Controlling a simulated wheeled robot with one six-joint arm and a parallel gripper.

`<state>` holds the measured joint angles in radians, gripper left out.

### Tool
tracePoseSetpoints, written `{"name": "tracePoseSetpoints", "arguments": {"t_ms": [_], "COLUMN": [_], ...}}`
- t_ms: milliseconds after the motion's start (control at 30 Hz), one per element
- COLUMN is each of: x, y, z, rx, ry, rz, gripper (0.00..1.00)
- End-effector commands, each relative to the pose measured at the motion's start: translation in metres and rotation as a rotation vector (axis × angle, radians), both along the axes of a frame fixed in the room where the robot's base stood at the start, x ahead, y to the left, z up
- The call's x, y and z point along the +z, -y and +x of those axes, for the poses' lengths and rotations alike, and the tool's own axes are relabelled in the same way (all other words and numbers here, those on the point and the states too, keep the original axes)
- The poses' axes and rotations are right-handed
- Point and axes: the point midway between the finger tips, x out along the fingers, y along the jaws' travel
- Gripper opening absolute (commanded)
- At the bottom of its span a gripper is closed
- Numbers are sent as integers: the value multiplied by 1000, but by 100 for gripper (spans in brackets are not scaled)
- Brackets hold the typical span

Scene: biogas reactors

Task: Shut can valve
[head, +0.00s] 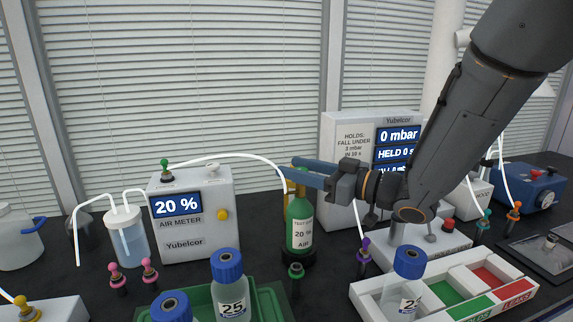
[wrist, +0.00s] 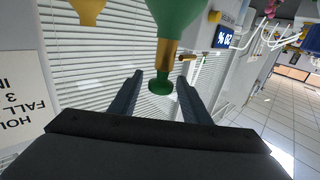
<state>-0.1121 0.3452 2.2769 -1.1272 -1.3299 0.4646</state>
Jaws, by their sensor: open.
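The green gas can (head: 299,212), labelled 20 % AIR, stands upright on the dark bench left of the white pressure box. In the wrist view the can body (wrist: 176,12) shows inverted at the top, with its brass neck and a round green valve knob (wrist: 160,86). My gripper (head: 303,177) is level with the can's top. In the wrist view my gripper (wrist: 162,85) is open, with one blue-grey finger on either side of the knob and visible gaps. In the head view my fingers hide the knob.
The air meter (head: 192,242) reads 20 % at left; a white hose arches from it towards the can. The pressure box (head: 343,145) reads 0 mbar close behind my gripper. Blue-capped bottles (head: 231,285) stand in front, with a white tray (head: 378,293) at right.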

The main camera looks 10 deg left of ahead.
Motion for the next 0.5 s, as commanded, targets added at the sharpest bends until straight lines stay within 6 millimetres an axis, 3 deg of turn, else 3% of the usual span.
{"name": "tracePoseSetpoints", "arguments": {"t_ms": [200, 500], "x": [0, 0], "y": [-23, -28], "z": [9, 11], "rx": [1, 0], "ry": [-1, 0], "rz": [0, 0], "gripper": [43, 43]}}
